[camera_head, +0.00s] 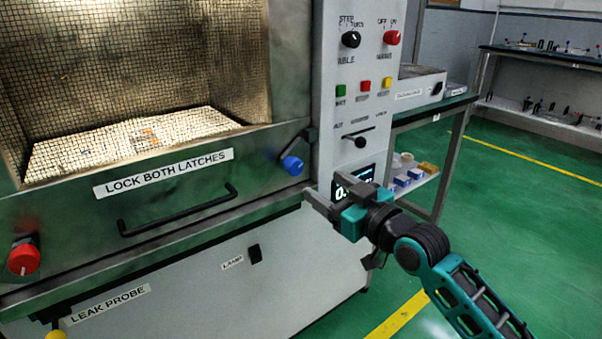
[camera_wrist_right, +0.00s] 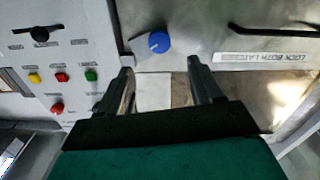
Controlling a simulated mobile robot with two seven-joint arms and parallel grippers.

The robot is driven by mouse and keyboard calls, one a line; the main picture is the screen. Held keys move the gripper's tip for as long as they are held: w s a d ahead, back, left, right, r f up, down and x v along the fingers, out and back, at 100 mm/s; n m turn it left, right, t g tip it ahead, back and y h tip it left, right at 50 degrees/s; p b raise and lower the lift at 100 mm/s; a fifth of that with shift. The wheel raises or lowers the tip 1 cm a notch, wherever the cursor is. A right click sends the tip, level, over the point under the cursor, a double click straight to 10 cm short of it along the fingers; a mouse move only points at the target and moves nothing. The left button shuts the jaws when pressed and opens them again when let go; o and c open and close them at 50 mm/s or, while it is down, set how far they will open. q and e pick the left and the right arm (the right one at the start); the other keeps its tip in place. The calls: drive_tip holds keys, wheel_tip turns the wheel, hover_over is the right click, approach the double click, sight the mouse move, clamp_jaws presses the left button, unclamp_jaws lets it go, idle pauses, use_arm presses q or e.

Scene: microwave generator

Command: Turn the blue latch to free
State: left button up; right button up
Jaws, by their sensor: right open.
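The blue latch (camera_head: 292,165) is a round blue knob on a dark lever at the right end of the metal door front, beside the control panel. In the head view its dark lever slants up and right from the knob. My right gripper (camera_head: 322,188) is open and empty, just below and right of the blue latch and apart from it. In the right wrist view the blue latch (camera_wrist_right: 158,42) shows beyond and between the two open fingertips (camera_wrist_right: 160,70). My left gripper is not in view.
A black door handle (camera_head: 180,212) and a red knob (camera_head: 24,259) are on the same door front. The control panel (camera_head: 360,110) with knobs, buttons and a small black lever stands right of the latch. Green floor is open at the right.

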sight(297, 168)
drive_tip(key=b+x, duration=0.1)
drive_tip(key=x, duration=0.6)
drive_tip(key=shift+w+a+f+b, duration=0.15)
drive_tip(key=shift+w+b, duration=0.1)
drive_tip(key=shift+b, duration=0.15)
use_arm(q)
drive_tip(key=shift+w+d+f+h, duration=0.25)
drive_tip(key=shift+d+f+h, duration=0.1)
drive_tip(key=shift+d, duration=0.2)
use_arm(e)
drive_tip(key=shift+x, duration=0.85)
drive_tip(key=shift+c, duration=0.5)
drive_tip(key=c, duration=1)
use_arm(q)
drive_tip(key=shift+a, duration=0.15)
